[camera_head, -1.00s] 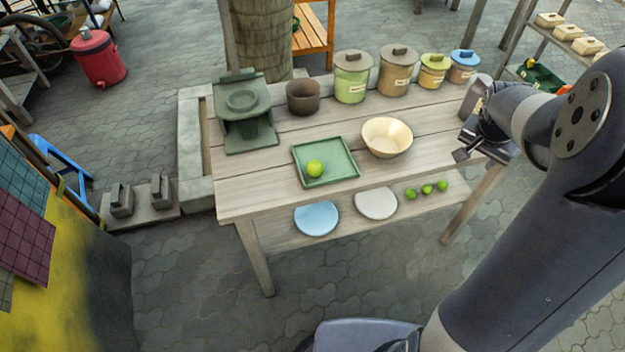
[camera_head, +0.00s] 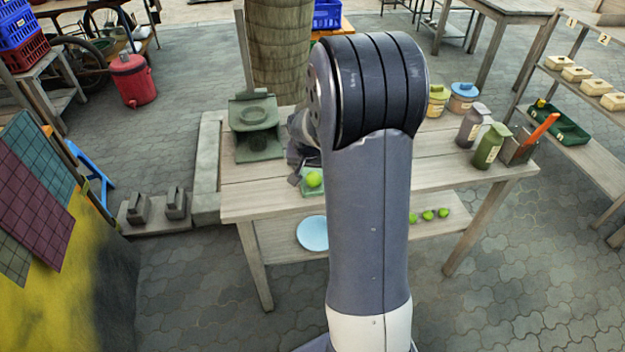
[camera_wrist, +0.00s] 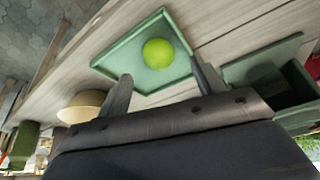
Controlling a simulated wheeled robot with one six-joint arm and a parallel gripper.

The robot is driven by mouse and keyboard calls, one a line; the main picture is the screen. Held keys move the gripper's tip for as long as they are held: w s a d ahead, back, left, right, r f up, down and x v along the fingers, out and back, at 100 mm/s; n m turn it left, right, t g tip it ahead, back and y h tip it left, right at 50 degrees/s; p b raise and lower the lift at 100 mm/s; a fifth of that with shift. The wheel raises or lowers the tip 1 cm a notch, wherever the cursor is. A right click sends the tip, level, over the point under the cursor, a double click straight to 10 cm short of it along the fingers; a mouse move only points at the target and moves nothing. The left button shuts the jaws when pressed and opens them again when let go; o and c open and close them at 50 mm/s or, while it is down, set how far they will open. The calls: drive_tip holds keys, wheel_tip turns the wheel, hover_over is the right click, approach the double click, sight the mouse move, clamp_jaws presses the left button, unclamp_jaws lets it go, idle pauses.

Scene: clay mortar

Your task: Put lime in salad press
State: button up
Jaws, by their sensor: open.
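The lime (camera_head: 314,179) is a bright green ball on a square green tray (camera_head: 311,190) on the wooden table. In the wrist view the lime (camera_wrist: 158,53) sits inside the tray (camera_wrist: 117,62), ahead of my fingers and apart from them. My gripper (camera_wrist: 160,88) is open and empty, its two fingers spread either side of the tray's near edge. In the head view my arm hides most of the gripper. The dark green press (camera_head: 254,130) stands at the table's back left; part of it also shows at the right of the wrist view (camera_wrist: 262,66).
A pale bowl (camera_wrist: 82,106) stands beside the tray. Jars (camera_head: 463,100) and bottles (camera_head: 492,146) line the back and right of the table. A blue plate (camera_head: 312,233) and several small limes (camera_head: 428,215) lie on the lower shelf. My arm hides the middle.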

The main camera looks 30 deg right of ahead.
sight(313, 175)
drive_tip(key=x, duration=0.4)
drive_tip(key=shift+s+f, duration=0.1)
drive_tip(key=shift+f, duration=0.2)
drive_tip(key=shift+c, duration=0.5)
drive_tip(key=shift+r, duration=0.1)
drive_tip(key=c, duration=1)
